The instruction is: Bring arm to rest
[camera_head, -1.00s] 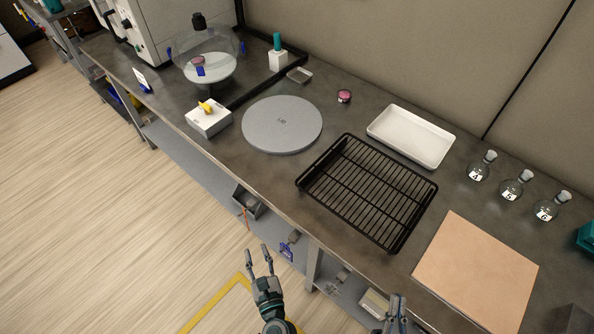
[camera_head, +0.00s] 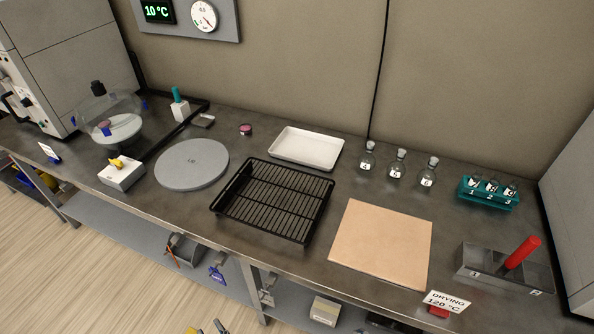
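My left gripper (camera_head: 219,327) barely shows at the bottom edge, in front of the bench. Only a small dark tip is in the picture, so I cannot tell whether it is open or shut. It touches nothing that I can see. My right gripper is out of the picture.
The bench holds a black wire rack (camera_head: 274,200), a grey round plate (camera_head: 192,164), a white tray (camera_head: 306,149), a tan board (camera_head: 382,243), several flasks (camera_head: 397,165), a teal rack (camera_head: 487,194) and a grey holder (camera_head: 504,269) with a red-handled item. A glass dome (camera_head: 108,115) stands left.

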